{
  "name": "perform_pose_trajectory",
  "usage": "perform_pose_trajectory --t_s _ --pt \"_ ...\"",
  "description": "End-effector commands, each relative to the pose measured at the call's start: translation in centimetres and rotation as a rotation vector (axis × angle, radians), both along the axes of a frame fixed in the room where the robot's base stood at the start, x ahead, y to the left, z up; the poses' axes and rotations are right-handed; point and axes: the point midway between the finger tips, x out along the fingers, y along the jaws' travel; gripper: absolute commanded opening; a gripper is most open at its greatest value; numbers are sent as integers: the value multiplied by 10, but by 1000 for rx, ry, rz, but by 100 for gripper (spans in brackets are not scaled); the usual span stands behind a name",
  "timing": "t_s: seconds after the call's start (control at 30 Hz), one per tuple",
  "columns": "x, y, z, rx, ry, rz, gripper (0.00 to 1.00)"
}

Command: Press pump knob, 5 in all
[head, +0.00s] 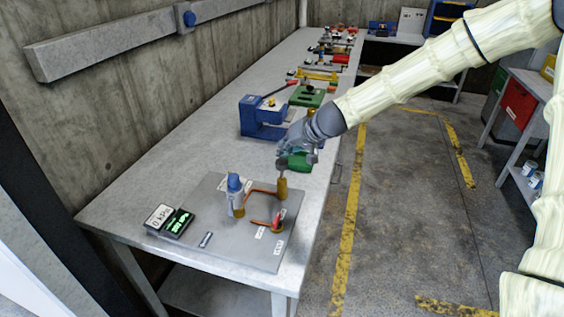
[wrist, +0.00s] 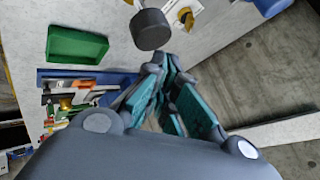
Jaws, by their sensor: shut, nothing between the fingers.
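The pump knob (wrist: 150,29) is a dark grey round cap on a thin rod. In the wrist view it is just above and left of the fingertips, with a small gap showing. In the head view the knob (head: 281,166) stands on its rod above an upright brass cylinder (head: 282,190). My gripper (head: 286,152) is close above the knob in the head view, fingers together and empty. The shut fingers also show in the wrist view (wrist: 170,62). Whether they touch the knob is unclear in the head view.
The grey board (head: 262,254) also carries a blue-capped cylinder (head: 236,198), orange pipes and a red-handled part (head: 277,222). A display (head: 158,216) reads 0 kPa beside a green-lit one (head: 178,223). A green tray (wrist: 78,45) and a blue machine (head: 262,118) stand beyond.

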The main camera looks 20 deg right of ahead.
Motion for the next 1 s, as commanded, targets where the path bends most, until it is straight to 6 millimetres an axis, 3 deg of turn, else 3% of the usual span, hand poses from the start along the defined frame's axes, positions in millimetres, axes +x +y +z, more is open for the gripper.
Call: perform_pose_trajectory --t_s 1.0 --pt "0 0 -9 0 0 0 0"
